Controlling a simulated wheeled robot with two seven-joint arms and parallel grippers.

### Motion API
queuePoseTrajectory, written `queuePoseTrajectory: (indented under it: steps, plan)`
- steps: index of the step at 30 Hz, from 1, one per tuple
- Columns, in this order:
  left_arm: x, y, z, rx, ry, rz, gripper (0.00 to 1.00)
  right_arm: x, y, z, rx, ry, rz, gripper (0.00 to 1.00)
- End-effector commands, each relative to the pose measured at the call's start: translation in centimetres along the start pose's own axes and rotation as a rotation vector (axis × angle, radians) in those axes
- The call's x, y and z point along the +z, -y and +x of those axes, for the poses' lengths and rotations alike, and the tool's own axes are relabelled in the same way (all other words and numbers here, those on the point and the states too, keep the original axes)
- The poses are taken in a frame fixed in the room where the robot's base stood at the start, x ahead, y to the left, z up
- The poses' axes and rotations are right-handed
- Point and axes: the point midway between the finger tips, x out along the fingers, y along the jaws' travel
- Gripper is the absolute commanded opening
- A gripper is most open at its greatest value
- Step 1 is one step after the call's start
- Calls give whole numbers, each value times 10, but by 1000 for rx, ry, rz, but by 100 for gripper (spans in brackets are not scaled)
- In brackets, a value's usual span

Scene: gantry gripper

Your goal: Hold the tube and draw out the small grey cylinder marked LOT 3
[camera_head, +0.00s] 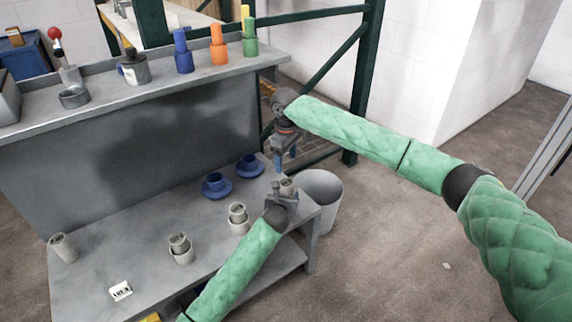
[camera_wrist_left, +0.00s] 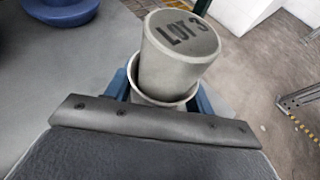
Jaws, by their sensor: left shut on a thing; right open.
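The small grey cylinder (camera_wrist_left: 180,45) reads LOT 3 on its top and sits in the open mouth of the grey tube (camera_wrist_left: 165,100), standing well out of it. My left gripper (camera_head: 287,193) is shut on the tube at the right end of the lower table; its blue fingers show on both sides of the tube in the left wrist view. In the head view the cylinder (camera_head: 288,184) looks small between the fingers. My right gripper (camera_head: 285,160) is open, pointing down, a little above the cylinder and apart from it. Nothing shows between its fingers.
Other grey tubes with cylinders (camera_head: 238,213) (camera_head: 180,244) and a grey cylinder (camera_head: 63,247) stand on the table (camera_head: 110,250), with a LOT 3 card (camera_head: 120,291). Blue cups on saucers (camera_head: 216,186) are behind. A grey bin (camera_head: 322,192) stands right. Coloured pieces (camera_head: 218,50) line the upper shelf.

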Motion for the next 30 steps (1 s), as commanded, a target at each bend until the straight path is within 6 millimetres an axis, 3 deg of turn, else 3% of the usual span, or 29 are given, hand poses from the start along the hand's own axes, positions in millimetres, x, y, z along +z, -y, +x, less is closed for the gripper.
queuePoseTrajectory:
  steps: [30]
  plan:
    - [0, 0, 0, 0, 0, 0, 31, 0, 1, -4, 0, -1, -1442, 71]
